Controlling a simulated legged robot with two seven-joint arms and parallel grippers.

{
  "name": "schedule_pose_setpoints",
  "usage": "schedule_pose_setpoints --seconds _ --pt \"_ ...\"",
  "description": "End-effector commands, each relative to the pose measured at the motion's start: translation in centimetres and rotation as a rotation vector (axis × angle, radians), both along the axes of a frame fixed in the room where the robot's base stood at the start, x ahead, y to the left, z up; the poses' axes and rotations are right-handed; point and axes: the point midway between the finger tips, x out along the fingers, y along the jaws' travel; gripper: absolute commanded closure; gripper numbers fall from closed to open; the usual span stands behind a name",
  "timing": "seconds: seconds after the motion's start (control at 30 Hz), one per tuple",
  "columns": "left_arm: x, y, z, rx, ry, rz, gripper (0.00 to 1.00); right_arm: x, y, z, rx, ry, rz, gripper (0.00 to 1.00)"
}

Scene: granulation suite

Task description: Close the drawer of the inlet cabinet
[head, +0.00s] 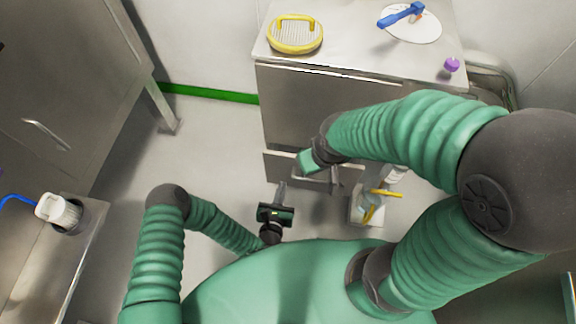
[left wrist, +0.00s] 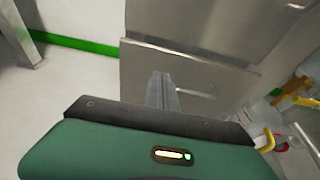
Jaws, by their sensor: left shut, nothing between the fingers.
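The inlet cabinet (head: 300,105) is a grey metal unit with a light top. Its low drawer (head: 277,165) has a front whose top edge stands slightly out from the cabinet face; how far it is out is hard to tell. The drawer front also shows in the left wrist view (left wrist: 215,100). My left gripper (head: 282,186) is shut and empty, its fingers (left wrist: 162,78) pointing at the drawer front; I cannot tell whether they touch it. My right gripper (head: 328,178) hangs in front of the drawer's right part, partly hidden by its own arm; its fingers are unclear.
A yellow-rimmed round sieve (head: 295,37), a white disc (head: 425,25) with a blue tool (head: 400,14) and a purple knob (head: 452,64) are on the cabinet top. A white bin (head: 362,212) with yellow items stands right of the grippers. The floor to the left is clear.

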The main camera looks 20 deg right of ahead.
Motion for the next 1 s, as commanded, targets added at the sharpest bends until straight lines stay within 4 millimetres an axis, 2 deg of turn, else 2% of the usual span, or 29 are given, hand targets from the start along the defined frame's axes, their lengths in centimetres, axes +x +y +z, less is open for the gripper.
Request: schedule_pose_setpoints --seconds 0.03,0.23,0.4,0.57,0.87,1.0 --pt "0.9 -0.7 -0.7 0.001 -0.005 -0.002 1.00 0.0 -0.1 -0.9 0.001 0.000 -0.002 1.00" --pt "4.5 -3.0 -2.1 0.003 -0.004 -0.003 1.00 0.1 -0.2 -2.7 0.002 0.000 -0.001 1.00" --pt "7.0 -4.4 -2.0 0.003 -0.003 -0.002 1.00 0.1 -0.2 -3.7 0.001 -0.001 -0.002 1.00" --pt "8.0 -5.0 -1.8 0.004 -0.001 -0.002 1.00 0.1 -0.2 -4.0 0.001 -0.001 -0.001 1.00" --pt "8.1 -5.1 -1.7 0.005 0.000 -0.002 1.00 0.1 -0.2 -3.9 0.001 -0.001 -0.001 1.00" --pt "9.1 -5.7 -2.2 0.003 -0.001 0.000 1.00 0.1 -0.2 -5.0 0.001 -0.001 -0.001 1.00"
